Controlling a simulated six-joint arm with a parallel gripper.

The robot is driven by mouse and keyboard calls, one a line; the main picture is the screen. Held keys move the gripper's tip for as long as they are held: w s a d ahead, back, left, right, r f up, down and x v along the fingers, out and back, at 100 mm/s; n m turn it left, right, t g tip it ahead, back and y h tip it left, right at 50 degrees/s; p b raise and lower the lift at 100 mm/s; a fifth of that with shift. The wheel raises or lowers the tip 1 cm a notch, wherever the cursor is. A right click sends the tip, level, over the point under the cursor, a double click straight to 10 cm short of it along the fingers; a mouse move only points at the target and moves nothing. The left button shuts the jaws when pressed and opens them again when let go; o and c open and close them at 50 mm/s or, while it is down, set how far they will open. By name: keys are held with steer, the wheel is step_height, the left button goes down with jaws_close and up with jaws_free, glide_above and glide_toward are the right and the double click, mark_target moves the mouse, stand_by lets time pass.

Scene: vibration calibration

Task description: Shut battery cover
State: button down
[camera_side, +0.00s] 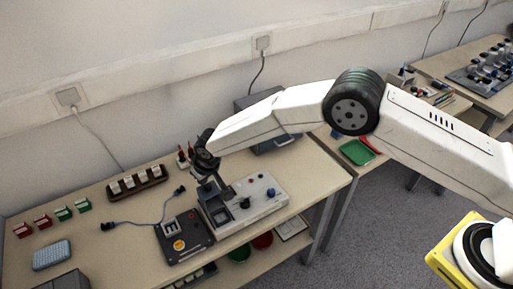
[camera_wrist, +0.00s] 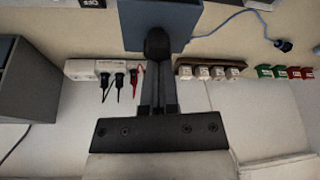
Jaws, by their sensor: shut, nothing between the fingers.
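In the wrist view my gripper's dark fingers (camera_wrist: 158,42) are together, in front of a blue-grey surface (camera_wrist: 185,22). I cannot make out the battery cover clearly; it may be hidden by my gripper or too small to tell.
A dark box with a yellow dial (camera_side: 179,245) stands just left of the device. A cable (camera_side: 150,222) lies behind it. A rack of white blocks (camera_side: 137,181), red and green blocks (camera_side: 61,213) and a blue block (camera_side: 52,255) are further left. A grey case (camera_side: 272,143) stands behind.

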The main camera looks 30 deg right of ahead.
mark_target(203, 192)
steer(key=shift+s, duration=0.1)
stand_by(0.3)
steer(key=shift+s, duration=3.4)
steer(key=shift+f, duration=0.1)
steer(key=shift+w, duration=0.1)
steer(key=shift+w+a, duration=0.3)
steer(key=shift+w, duration=0.7)
steer(key=shift+w+a, duration=0.25)
steer(key=shift+w, duration=0.7)
steer(key=a+v, duration=0.1)
steer(key=v, duration=0.9)
steer(key=shift+d, duration=0.5)
steer(key=shift+d+r, duration=0.1)
steer(key=shift+r, duration=0.1)
